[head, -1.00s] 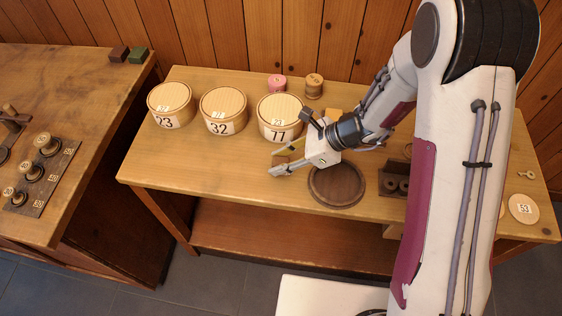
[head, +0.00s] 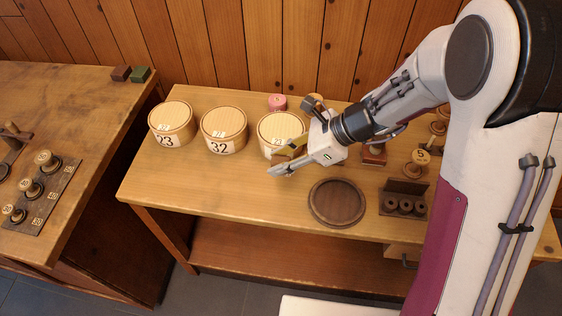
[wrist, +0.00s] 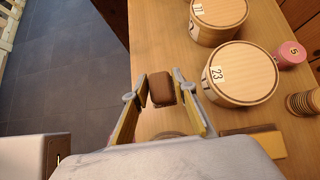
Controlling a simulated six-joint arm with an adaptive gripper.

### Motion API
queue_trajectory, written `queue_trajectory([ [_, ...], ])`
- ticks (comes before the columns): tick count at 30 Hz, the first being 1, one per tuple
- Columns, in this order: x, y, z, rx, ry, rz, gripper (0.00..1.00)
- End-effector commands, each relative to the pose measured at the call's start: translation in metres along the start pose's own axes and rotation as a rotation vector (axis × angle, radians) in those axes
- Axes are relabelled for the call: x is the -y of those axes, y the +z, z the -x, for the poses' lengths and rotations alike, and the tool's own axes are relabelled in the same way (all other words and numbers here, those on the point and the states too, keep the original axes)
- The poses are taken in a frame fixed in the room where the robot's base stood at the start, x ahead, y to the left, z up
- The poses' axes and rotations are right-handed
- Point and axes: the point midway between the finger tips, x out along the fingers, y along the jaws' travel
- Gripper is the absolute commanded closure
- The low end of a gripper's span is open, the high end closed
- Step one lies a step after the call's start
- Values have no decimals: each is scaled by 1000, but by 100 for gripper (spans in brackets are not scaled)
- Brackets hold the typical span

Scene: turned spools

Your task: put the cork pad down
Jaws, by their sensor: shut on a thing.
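The cork pad (wrist: 161,89) is a small brown block with rounded edges between my two fingertips in the wrist view. My gripper (wrist: 160,90) is shut on it. In the head view my gripper (head: 279,163) is over the table, just in front of the third round wooden box (head: 280,122) and to the left of the dark round tray (head: 337,222). The pad is hard to make out there among the fingers. Its height above the tabletop is hard to judge.
Two more lidded boxes (head: 171,112) (head: 223,117) stand to the left. A pink spool (head: 277,102) is behind. A dark rack (head: 404,190) with spools stands right of the tray, which looks empty. The tabletop left of my gripper (head: 210,185) is clear.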

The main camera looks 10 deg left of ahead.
Motion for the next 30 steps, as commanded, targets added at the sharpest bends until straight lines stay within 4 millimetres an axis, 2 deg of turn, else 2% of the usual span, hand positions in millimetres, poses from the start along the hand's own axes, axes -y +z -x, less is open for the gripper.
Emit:
queue_trajectory([
  [20,4,1,-1,0,-2,-2,94],
  [26,23,4,-6,0,-12,-10,94],
  [30,45,8,-13,1,-24,-22,94],
])
